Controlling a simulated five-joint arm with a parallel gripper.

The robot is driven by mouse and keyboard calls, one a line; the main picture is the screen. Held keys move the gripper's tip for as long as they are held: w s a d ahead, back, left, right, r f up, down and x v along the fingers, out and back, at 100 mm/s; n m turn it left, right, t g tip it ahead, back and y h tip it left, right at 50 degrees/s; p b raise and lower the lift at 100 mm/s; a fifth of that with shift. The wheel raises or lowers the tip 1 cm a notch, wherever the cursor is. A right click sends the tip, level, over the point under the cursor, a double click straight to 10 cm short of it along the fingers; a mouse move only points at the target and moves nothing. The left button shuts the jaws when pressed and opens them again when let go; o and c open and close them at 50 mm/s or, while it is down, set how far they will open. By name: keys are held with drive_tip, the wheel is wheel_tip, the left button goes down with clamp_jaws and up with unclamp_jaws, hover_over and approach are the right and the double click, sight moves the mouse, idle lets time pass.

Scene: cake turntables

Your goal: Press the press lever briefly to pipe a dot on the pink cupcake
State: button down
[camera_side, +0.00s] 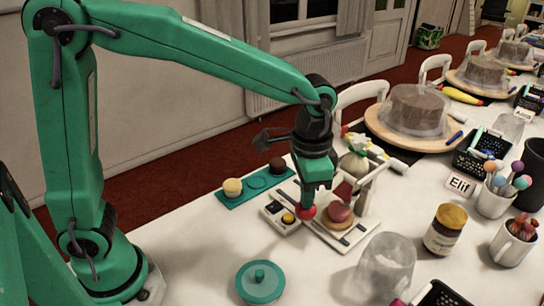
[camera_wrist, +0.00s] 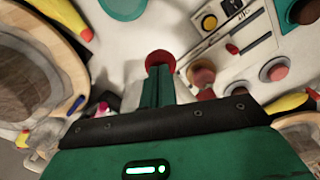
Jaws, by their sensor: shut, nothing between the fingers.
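The pink cupcake (camera_side: 339,214) stands upright on the white base of the press (camera_side: 352,236), under its frame. A pale piping bag (camera_side: 355,165) hangs in the frame, partly behind my gripper. The red round knob of the press lever (camera_side: 306,212) is just left of the cupcake. My gripper (camera_side: 309,202) points down with its fingers shut and empty, right at the knob. In the wrist view, the shut fingertips (camera_wrist: 158,68) overlap the red knob (camera_wrist: 160,58). I cannot tell whether they touch it. No dot on the cupcake can be made out.
A control box (camera_side: 280,215) with a yellow button sits left of the press. A teal tray (camera_side: 256,182) behind it holds a yellow and a brown cupcake. A teal turntable (camera_side: 260,282), a clear dome (camera_side: 386,266) and a jar (camera_side: 446,230) stand in front and to the right.

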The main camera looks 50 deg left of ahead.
drive_tip(key=shift+f, duration=1.65)
drive_tip(key=shift+r, duration=0.15)
idle(0.7)
drive_tip(key=shift+r, duration=4.45)
